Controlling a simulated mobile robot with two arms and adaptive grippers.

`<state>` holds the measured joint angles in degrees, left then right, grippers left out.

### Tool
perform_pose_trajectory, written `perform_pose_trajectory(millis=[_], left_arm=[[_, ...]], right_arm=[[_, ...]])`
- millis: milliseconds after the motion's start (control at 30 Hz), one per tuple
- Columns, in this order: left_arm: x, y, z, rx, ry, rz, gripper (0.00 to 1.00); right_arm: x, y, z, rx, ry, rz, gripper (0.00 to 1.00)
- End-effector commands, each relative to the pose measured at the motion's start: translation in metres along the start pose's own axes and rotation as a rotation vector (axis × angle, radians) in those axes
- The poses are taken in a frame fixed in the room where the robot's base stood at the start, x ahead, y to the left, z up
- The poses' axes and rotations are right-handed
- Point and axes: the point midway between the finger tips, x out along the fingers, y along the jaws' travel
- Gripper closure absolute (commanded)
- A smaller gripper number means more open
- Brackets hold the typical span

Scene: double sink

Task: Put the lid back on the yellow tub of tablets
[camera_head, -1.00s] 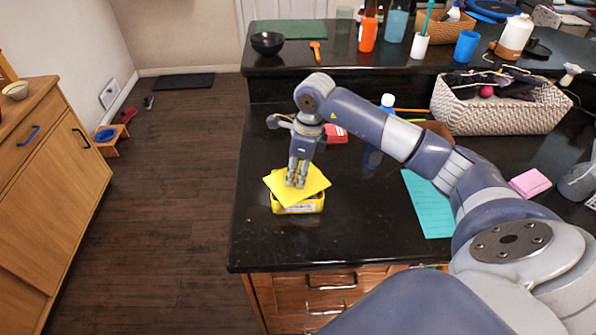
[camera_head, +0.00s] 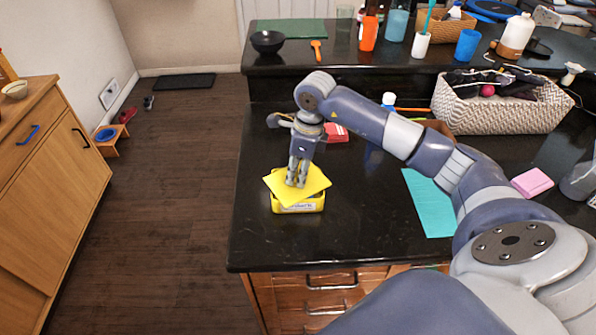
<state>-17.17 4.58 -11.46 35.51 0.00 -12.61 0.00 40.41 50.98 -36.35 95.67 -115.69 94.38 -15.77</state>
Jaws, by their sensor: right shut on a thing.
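The yellow tub (camera_head: 299,206) stands on the black counter near its left front edge, with a pale label on its front. The flat yellow lid (camera_head: 312,189) lies over the top of the tub, turned askew so its corners stick out past the rim. Whether it touches the rim all round I cannot tell. My right gripper (camera_head: 296,181) points down from above and is shut on the lid, its fingertips at the middle of the lid's top. The tablets are hidden. My left gripper is not in view.
The black counter (camera_head: 350,236) is clear around the tub. Red packets (camera_head: 336,133) lie behind my right gripper. A teal sheet (camera_head: 428,203), a pink block (camera_head: 531,183) and a woven basket (camera_head: 498,108) are to the right. A raised ledge with cups runs behind.

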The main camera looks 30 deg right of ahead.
Motion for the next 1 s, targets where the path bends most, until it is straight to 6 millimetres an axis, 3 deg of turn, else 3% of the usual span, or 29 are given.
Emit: perform_pose_trajectory(millis=[433, 467, 533, 767, 900, 1000], left_arm=[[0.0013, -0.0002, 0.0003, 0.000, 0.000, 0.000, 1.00], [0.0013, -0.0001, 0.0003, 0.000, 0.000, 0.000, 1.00], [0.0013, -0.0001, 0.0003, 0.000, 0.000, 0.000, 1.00], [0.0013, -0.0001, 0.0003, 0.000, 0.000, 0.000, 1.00], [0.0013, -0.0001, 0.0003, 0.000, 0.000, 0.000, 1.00], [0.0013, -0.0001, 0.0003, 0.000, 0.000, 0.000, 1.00]], right_arm=[[0.0000, -0.0001, -0.0001, 0.000, 0.000, 0.000, 0.97], [0.0000, -0.0001, -0.0001, 0.000, 0.000, 0.000, 0.67], [0.0000, -0.0001, -0.0001, 0.000, 0.000, 0.000, 0.51], [0.0000, -0.0001, -0.0001, 0.000, 0.000, 0.000, 0.50], [0.0002, -0.0001, -0.0002, 0.000, 0.000, 0.000, 0.31], [0.0002, -0.0001, -0.0002, 0.000, 0.000, 0.000, 0.30]])
